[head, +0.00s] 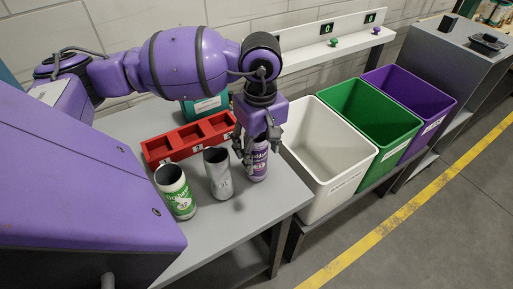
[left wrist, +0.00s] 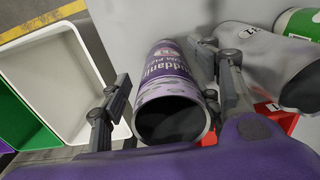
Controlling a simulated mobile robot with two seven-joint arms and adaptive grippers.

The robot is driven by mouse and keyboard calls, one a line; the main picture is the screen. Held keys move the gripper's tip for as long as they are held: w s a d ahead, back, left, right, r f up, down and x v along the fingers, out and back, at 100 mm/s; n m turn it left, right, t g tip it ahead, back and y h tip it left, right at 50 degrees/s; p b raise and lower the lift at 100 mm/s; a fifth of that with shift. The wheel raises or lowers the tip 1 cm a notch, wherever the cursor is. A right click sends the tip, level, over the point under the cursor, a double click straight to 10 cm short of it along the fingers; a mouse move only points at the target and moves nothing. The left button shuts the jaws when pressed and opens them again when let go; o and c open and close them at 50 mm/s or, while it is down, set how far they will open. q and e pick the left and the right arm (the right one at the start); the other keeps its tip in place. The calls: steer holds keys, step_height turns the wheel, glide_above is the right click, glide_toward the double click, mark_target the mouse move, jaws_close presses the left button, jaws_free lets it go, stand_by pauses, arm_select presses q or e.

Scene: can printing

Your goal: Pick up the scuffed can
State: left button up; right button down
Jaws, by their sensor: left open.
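A purple can (head: 259,168) with a printed label and pale patches stands upright near the table's right side. My left gripper (head: 259,155) points down over it, with its fingers open on either side. In the left wrist view the purple can (left wrist: 168,95) lies between the spread fingers; I cannot see firm contact. A plain grey can (head: 219,175), slightly uneven in outline, stands just left of it. A white and green can (head: 176,192) stands further left. All three cans look open at the top. I cannot tell for certain which is scuffed. My right gripper is not in view.
A red tray (head: 152,148) with three compartments lies behind the cans on the grey table (head: 222,226). A teal container (head: 205,106) stands behind it. White (head: 318,185), green (head: 392,142) and purple (head: 440,97) bins stand to the right. The table's front is clear.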

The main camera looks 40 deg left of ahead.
arm_select(q)
steer(key=shift+f, duration=0.55)
steer(key=shift+c, duration=0.2)
steer(key=c, duration=0.6)
steer(key=shift+r, duration=0.1)
